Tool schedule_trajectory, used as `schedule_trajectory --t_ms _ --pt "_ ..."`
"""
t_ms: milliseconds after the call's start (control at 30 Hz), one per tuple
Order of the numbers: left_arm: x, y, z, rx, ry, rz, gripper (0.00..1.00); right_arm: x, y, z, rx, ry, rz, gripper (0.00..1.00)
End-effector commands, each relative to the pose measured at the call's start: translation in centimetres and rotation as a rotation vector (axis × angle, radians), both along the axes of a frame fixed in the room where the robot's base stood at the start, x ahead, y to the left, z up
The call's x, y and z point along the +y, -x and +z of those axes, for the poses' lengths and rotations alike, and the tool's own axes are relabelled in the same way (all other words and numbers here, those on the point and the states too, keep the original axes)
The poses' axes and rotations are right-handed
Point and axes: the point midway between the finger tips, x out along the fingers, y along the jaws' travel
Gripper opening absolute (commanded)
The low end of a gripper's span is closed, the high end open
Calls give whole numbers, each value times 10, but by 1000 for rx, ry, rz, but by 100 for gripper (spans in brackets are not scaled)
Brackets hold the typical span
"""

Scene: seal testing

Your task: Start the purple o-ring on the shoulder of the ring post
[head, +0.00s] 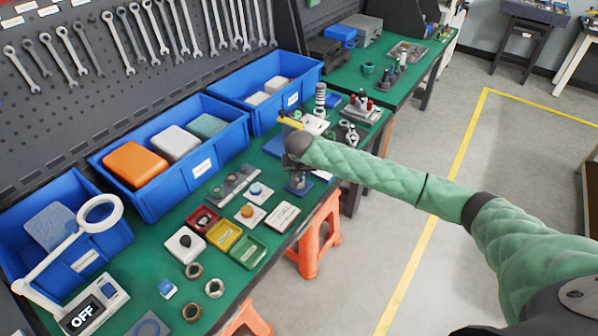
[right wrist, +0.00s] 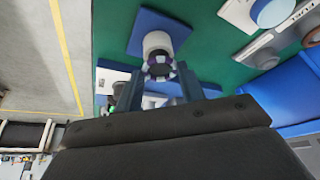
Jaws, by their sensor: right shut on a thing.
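My right gripper (head: 295,165) reaches in from the right over the green bench, largely covered by its own wrist in the head view. In the right wrist view its two fingers (right wrist: 160,82) are shut on the purple o-ring (right wrist: 160,69), a small dark purple and pale ring shape between the tips. The ring post (right wrist: 157,42), a whitish cylinder on a blue base plate (right wrist: 140,30), stands directly beyond the fingertips. The o-ring overlaps the near end of the post in the picture; I cannot tell whether they touch. My left gripper is not in view.
Red, yellow and green trays (head: 223,236) and small parts lie left of my gripper. Blue bins (head: 175,150) line the back. A magnifier lamp (head: 100,210) stands at the left. Several fixtures (head: 362,107) stand close beyond my gripper. An orange stool (head: 320,240) is below the bench edge.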

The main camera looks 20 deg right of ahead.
Motion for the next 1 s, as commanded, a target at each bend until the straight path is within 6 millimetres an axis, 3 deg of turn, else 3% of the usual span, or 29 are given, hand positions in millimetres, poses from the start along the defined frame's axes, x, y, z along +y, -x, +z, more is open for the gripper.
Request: schedule_trajectory --t_ms 767,800,900,1000 --pt "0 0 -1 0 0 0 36 0 0 -8 0 1 0 26" --pt "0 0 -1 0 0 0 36 0 0 -7 0 1 0 47" --pt "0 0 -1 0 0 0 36 0 0 -7 0 0 0 64" --pt "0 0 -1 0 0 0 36 0 0 -7 0 0 0 64"
